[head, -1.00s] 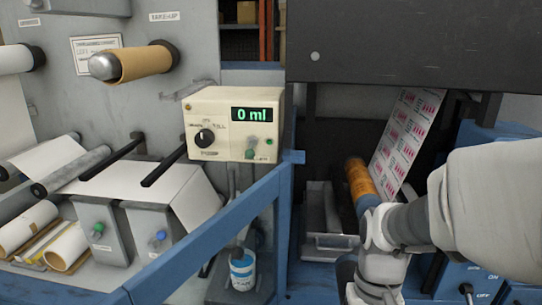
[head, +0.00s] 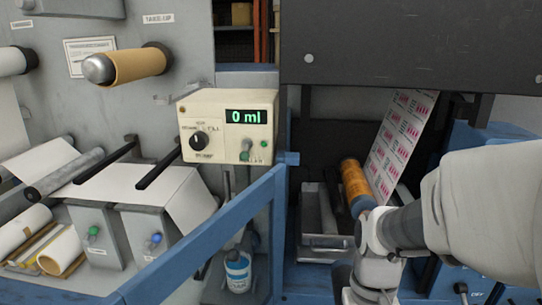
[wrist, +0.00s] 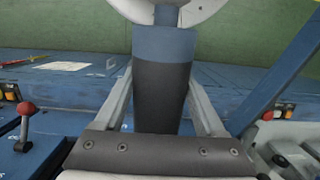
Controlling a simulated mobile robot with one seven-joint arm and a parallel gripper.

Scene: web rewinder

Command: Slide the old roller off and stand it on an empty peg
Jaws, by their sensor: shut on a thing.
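My gripper (wrist: 161,76) shows in the wrist view with its two pale fingers on either side of a dark grey cylinder (wrist: 161,100), seemingly the old roller. The gripper is shut on it. The cylinder has a blue band at its far end, with a narrower dark part and a pale rounded piece beyond. In the head view my pale arm comes in from the right and bends down past the bottom edge. The gripper and the held cylinder cannot be made out there. I cannot tell which peg is the empty one.
An orange roller (head: 356,182) stands close behind my arm, beside a printed web (head: 402,145). A blue frame rail (head: 215,235) runs along the left. Two black bars (head: 107,160) stick out left of the cream 0 ml box (head: 229,125). In the wrist view, a red-knobbed lever (wrist: 25,108) stands left.

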